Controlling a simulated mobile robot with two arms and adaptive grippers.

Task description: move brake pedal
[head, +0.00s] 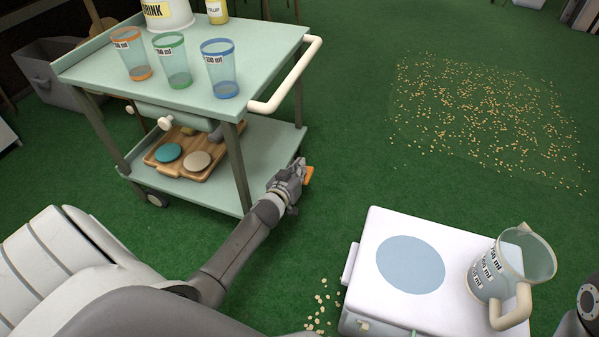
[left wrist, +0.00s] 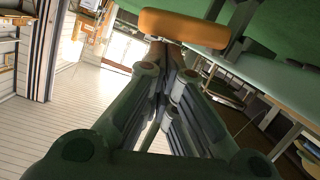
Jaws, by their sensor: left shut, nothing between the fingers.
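The brake pedal is an orange pad (head: 309,175) low at the right front corner of the trolley (head: 262,150). In the left wrist view the orange pad (left wrist: 182,29) lies across the top, just beyond my fingertips. My left gripper (head: 300,172) is shut and empty, with its fingers together beside the pedal. In the left wrist view the closed fingers (left wrist: 160,62) point at the pad's underside or edge; I cannot tell if they touch. The pedal's mount is partly hidden behind the gripper. My right gripper is not in view; only part of my right arm shows at the right edge.
The trolley carries three cups (head: 220,68), a white bucket (head: 168,12) and a bottle on top, and a wooden board (head: 187,160) below. A white box (head: 365,262) with a jug (head: 500,268) stands lower right. Pellets (head: 490,110) lie on the green floor.

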